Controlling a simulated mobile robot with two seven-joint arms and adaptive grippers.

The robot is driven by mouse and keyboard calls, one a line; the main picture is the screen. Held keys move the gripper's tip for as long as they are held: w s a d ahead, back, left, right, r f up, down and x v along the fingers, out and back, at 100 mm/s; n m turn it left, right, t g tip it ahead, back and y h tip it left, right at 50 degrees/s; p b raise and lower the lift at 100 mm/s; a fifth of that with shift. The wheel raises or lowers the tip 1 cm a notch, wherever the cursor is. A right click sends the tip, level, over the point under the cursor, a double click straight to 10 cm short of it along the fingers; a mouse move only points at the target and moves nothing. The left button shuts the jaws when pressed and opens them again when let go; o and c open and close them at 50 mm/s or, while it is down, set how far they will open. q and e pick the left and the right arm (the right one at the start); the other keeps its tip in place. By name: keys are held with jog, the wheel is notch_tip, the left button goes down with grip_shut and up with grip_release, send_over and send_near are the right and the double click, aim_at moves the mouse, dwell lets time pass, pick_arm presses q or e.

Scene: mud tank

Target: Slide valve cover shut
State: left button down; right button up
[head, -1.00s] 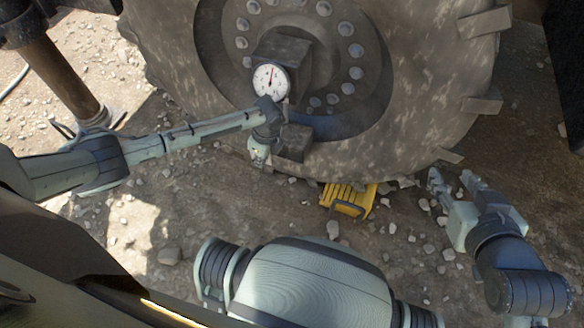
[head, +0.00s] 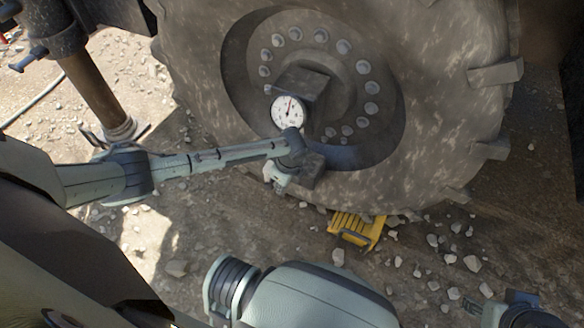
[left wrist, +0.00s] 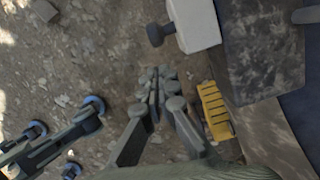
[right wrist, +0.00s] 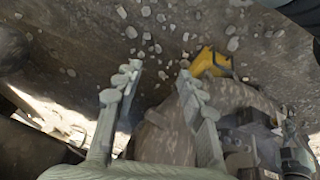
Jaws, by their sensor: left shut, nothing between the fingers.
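My right gripper (right wrist: 160,85) is open and empty over the ground.
The large muddy wheel (head: 440,120) fills the upper middle. A yellow wheel chock (head: 355,230) lies at its foot. A brown post (head: 98,95) stands at the left. Stones are scattered over the open ground below the wheel.

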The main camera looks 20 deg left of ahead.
pick_arm(q)
notch_tip(320, 180, up, 10)
jog(key=d+p, duration=0.2)
jog(key=shift+s+d, duration=0.25)
jog(key=shift+d, duration=0.05)
pick_arm(e)
notch_tip(320, 180, down, 6)
jog(key=d+g, duration=0.1)
jog(key=shift+s+d, duration=0.2)
jog(key=shift+d, duration=0.1)
